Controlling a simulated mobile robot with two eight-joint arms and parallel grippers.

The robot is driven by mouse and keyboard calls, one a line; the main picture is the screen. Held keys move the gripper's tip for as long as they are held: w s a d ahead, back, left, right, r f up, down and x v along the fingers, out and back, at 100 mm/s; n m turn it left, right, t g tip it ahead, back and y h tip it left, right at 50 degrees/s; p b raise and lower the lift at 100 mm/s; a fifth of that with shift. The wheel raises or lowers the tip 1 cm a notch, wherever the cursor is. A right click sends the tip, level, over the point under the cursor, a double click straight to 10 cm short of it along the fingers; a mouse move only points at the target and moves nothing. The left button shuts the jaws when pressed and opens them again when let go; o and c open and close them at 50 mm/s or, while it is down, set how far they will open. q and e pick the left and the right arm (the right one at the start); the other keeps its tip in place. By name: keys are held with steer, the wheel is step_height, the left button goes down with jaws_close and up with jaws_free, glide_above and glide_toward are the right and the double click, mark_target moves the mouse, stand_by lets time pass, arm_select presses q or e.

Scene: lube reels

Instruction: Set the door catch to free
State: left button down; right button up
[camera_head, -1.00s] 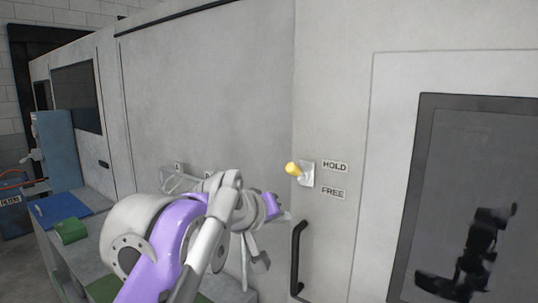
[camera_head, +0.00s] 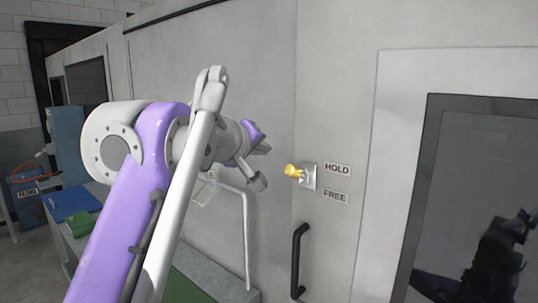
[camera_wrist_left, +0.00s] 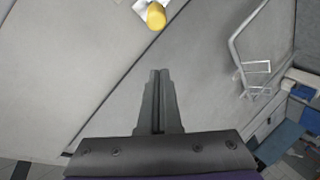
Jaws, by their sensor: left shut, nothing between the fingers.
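The door catch is a yellow-knobbed lever (camera_head: 293,171) on a small metal plate (camera_head: 309,177) on the pale wall. Its knob sticks out to the left, about level with the HOLD label (camera_head: 337,169) and above the FREE label (camera_head: 335,197). In the left wrist view the yellow knob (camera_wrist_left: 156,16) is at the top, beyond the fingertips. My left gripper (camera_head: 264,150) is just left of and slightly above the knob, apart from it. Its fingers (camera_wrist_left: 160,73) are shut together with nothing between them. My right gripper is not in view.
A black door handle (camera_head: 298,262) stands below the catch. A dark window (camera_head: 465,150) is at the right. A white wire rack (camera_head: 245,225) is on the wall below my left gripper. A bench with a blue mat (camera_head: 72,203) and green block is at the left.

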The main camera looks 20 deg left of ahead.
mark_target(298, 174)
arm_select(q)
steer(key=w+d+f+b, duration=0.2)
steer(key=w+d+f, duration=0.1)
steer(key=w+f, duration=0.1)
steer(key=shift+x, duration=0.9)
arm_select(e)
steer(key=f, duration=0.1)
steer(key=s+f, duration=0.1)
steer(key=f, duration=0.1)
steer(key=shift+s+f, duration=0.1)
arm_select(q)
steer(key=shift+s, duration=0.1)
